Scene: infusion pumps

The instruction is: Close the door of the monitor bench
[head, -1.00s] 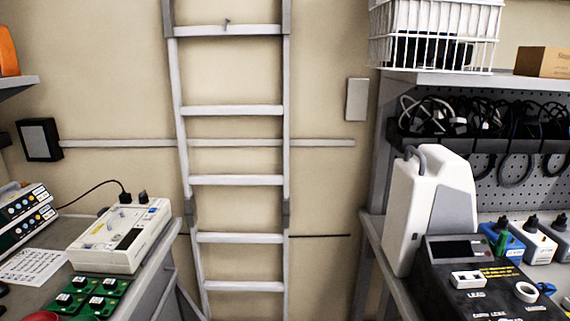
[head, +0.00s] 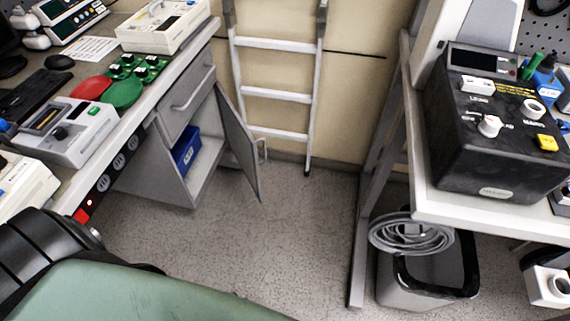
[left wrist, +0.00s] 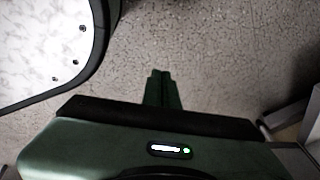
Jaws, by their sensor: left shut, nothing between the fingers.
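The monitor bench (head: 150,165) stands at the left in the head view, with a grey cabinet under its top. Its door (head: 238,145) hangs open, swung out to the right over the floor, with a pale bar handle (head: 263,149) on its right-hand face. A blue box (head: 186,151) sits inside the open cabinet. My left gripper (left wrist: 162,76) shows in the left wrist view, its fingers shut and empty above the speckled floor. The door is not recognisable in that view, and the gripper's fingers do not show in the head view. My right gripper is not in view.
A drawer (head: 188,101) above the cabinet looks shut. A ladder (head: 275,93) leans against the wall behind the door. A rack (head: 362,230) with a coiled hose (head: 410,235) and a bin (head: 420,285) stand at the right. The floor (head: 280,245) between is clear.

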